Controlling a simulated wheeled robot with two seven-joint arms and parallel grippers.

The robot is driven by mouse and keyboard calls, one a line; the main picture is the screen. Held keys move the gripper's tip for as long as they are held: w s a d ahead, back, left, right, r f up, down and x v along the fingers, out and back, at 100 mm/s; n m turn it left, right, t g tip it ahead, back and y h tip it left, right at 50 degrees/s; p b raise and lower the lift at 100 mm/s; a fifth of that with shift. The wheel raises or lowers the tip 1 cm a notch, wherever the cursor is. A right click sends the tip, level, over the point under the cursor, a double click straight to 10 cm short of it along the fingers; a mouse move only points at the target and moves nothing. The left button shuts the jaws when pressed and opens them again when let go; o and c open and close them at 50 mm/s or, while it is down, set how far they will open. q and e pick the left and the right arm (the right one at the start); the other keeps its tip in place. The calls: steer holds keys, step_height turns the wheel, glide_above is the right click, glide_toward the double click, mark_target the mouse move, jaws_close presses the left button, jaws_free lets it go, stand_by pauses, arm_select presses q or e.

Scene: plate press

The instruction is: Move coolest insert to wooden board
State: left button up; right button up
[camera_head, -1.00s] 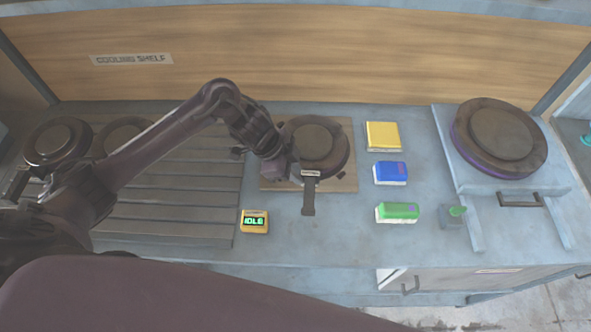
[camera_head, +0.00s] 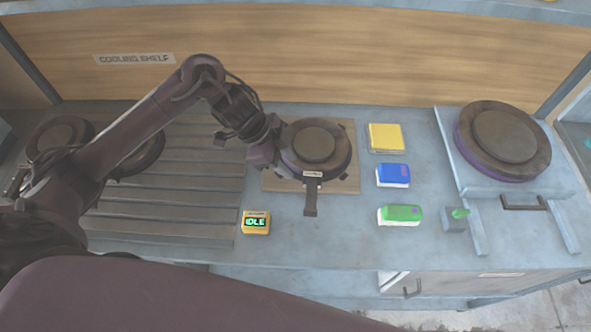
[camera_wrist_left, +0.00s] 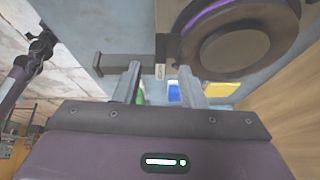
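A dark round insert (camera_head: 319,141) with a labelled handle (camera_head: 311,196) lies on the wooden board (camera_head: 346,188). In the left wrist view the insert (camera_wrist_left: 236,47) is at upper right, with a purple band and its handle (camera_wrist_left: 164,50) beyond my fingers. My left gripper (camera_head: 268,155) is just left of this insert. Its fingers (camera_wrist_left: 160,84) are apart in the wrist view, with nothing between them. Two more dark inserts (camera_head: 62,135) (camera_head: 150,152) are on the slatted cooling shelf (camera_head: 190,205), partly hidden by my left arm. My right gripper is not in view.
A purple-edged round plate (camera_head: 505,138) sits on the press at right. Yellow (camera_head: 385,137), blue (camera_head: 393,174) and green (camera_head: 400,215) blocks stand right of the board. A small display reading IDLE (camera_head: 256,223) stands at the front. Bare counter lies between display and green block.

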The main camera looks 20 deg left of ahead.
arm_select(q)
steer(key=v, duration=0.6)
steer(key=shift+r, duration=0.15)
steer(key=shift+a, duration=0.1)
stand_by(0.5)
